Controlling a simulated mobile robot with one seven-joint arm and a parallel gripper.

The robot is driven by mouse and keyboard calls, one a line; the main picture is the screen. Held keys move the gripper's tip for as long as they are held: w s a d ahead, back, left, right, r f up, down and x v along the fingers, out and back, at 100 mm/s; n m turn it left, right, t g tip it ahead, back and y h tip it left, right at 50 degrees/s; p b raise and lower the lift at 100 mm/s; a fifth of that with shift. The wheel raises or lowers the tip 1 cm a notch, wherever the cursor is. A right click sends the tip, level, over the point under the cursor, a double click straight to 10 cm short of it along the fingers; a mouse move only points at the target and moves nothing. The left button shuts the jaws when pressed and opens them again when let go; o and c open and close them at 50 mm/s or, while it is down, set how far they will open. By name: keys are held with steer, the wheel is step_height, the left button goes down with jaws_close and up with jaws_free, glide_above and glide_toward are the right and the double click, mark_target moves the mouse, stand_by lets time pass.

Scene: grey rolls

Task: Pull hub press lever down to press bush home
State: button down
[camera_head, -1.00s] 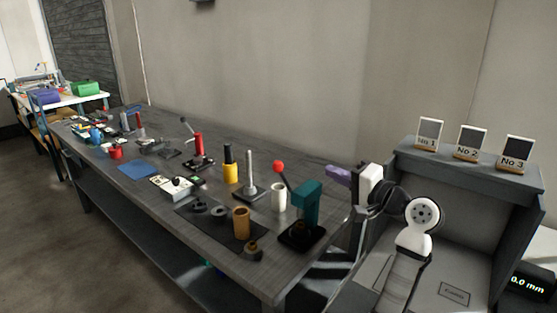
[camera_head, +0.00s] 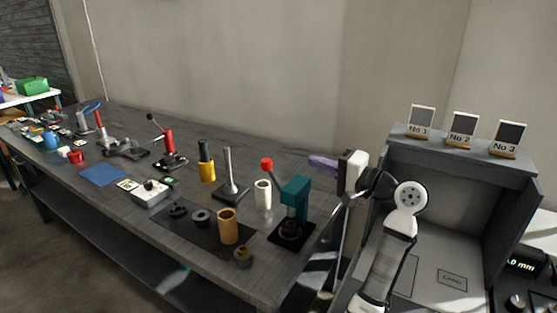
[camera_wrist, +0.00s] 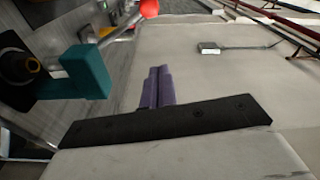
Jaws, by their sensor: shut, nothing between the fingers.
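The hub press (camera_head: 297,190) is a teal column on a black base near the right end of the bench. Its lever, with a red ball knob (camera_head: 267,164), points up and to the left. A brassy bush in a dark hub (camera_head: 290,229) sits on the press base; how deep the bush sits is not clear. My gripper (camera_head: 312,161) has purple fingers, shut and empty, right of the lever knob and above the press. In the wrist view the fingers (camera_wrist: 158,85) are together, with the teal press at left and the red knob (camera_wrist: 149,8) at the top.
A white cylinder (camera_head: 263,194), a grey post on a stand (camera_head: 229,175) and a tan cylinder (camera_head: 228,226) stand left of the press. A small brass-topped part (camera_head: 243,255) is near the front edge. A grey booth (camera_head: 440,215) with numbered cards stands at right.

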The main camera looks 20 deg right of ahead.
steer(key=shift+w+a, duration=0.1)
steer(key=p, duration=0.5)
glide_above(273, 178)
steer(key=s+d, duration=0.1)
steer(key=shift+d+f, duration=0.15)
steer(key=shift+f, duration=0.1)
steer(key=shift+f+b, duration=0.1)
steer(key=shift+b, duration=0.35)
